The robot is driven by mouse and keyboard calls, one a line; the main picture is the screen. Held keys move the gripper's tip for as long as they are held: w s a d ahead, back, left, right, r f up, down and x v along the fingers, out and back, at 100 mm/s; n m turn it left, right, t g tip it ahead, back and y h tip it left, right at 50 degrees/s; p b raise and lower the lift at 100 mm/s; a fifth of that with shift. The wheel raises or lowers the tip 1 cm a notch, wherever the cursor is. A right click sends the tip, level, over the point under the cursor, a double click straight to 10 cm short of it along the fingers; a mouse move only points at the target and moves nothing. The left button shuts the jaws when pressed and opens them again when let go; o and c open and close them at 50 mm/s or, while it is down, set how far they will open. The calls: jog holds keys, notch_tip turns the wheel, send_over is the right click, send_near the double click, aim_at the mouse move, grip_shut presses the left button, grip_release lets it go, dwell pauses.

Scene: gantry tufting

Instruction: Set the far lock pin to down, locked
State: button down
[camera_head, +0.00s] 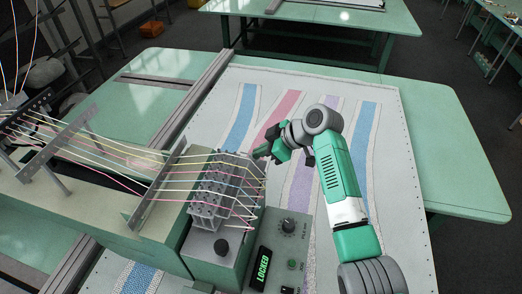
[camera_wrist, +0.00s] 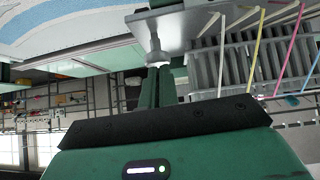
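My gripper (camera_head: 262,153) is at the far end of the grey needle block (camera_head: 212,196), beside its top corner in the head view. In the wrist view the fingers (camera_wrist: 158,70) are close together and reach a pale metal pin with a wide end (camera_wrist: 156,50), the far lock pin, which stands out from a grey plate. The tips meet or overlap the pin's end; I cannot tell whether they grip it. In the head view the pin is hidden by my gripper. A black knob (camera_head: 221,247) is at the near end of the block. The green display (camera_head: 262,269) reads LOCKED.
Several coloured yarns (camera_head: 115,155) run across to the block, close to my gripper. A control box with a black dial (camera_head: 288,225) stands to its right.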

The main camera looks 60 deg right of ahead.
jog(key=shift+a+f, duration=0.1)
jog(key=shift+f, duration=0.05)
jog(key=w+r+v, duration=0.2)
jog(key=v, duration=1.1)
jog(key=shift+a+r, duration=0.15)
jog(key=shift+r, duration=0.1)
jog(key=shift+w, duration=0.15)
